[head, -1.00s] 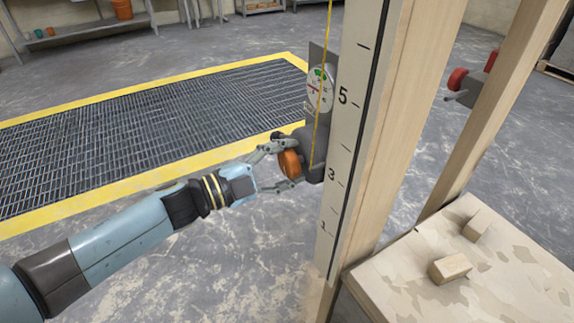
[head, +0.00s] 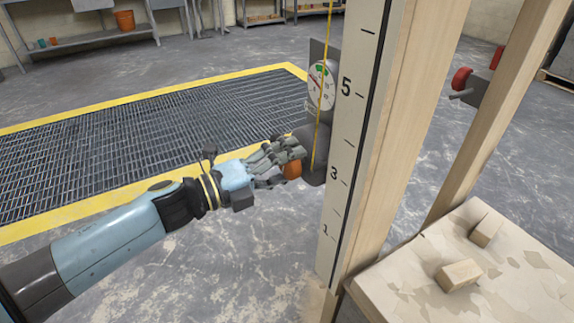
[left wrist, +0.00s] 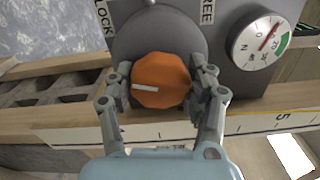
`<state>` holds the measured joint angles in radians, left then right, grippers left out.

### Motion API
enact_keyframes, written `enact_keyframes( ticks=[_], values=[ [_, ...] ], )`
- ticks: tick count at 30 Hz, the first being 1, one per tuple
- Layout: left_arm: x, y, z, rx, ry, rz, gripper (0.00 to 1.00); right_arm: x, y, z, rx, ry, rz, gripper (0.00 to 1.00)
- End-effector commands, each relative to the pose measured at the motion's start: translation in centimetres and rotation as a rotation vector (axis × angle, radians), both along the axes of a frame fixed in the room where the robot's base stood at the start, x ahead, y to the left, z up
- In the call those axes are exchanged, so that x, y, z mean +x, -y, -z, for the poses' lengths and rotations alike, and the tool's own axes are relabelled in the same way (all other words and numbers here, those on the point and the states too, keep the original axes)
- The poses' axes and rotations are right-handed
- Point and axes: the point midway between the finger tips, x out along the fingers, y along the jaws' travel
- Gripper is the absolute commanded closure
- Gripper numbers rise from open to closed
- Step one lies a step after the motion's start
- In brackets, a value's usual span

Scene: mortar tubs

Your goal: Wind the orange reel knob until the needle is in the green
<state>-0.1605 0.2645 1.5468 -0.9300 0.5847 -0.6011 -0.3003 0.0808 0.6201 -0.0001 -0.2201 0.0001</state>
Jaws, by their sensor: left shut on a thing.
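The orange reel knob (left wrist: 160,80) is faceted, with a white mark pointing left in the left wrist view. It sits on the round grey reel housing (left wrist: 190,33) on the post, and shows partly hidden in the head view (head: 292,170). My left gripper (head: 288,163) is shut on the knob, with one finger on each side in the left wrist view (left wrist: 160,88). The white gauge (head: 321,86) is above the reel. Its red needle points up and left, short of the green band (head: 319,70). The gauge also shows in the left wrist view (left wrist: 258,42). My right gripper is out of view.
A yellow line (head: 323,110) runs down past the gauge and reel. The wooden post carries a numbered scale (head: 345,150). A table (head: 400,285) with wooden blocks (head: 459,274) stands right. A yellow-edged floor grate (head: 120,150) lies left. LOCK and FREE labels flank the housing.

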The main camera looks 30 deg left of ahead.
Motion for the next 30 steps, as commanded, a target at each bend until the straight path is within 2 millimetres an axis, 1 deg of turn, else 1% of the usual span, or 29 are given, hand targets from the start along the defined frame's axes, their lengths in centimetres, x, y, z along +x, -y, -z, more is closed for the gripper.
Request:
enact_keyframes(
  ticks=[1, 17, 18, 21, 23, 30],
  values=[
    [-0.14, -0.02, 0.29, 0.01, 0.0, 0.0, 0.77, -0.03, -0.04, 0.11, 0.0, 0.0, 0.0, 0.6],
    [-0.15, -0.02, 0.25, 0.028, 0.011, 0.0, 0.77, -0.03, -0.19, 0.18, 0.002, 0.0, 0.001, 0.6],
    [-0.15, -0.02, 0.26, 0.028, 0.011, 0.0, 0.41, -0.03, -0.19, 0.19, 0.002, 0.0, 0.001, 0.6],
    [-0.13, -0.02, 0.22, 0.028, 0.01, 0.0, 0.28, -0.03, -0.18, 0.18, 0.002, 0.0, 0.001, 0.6],
    [-0.11, -0.01, 0.18, 0.028, 0.012, 0.0, 0.2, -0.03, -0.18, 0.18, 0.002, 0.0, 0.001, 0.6],
    [-0.06, -0.02, 0.08, 0.027, 0.013, 0.001, 0.2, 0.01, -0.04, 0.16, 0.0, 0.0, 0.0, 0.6]
  ],
)
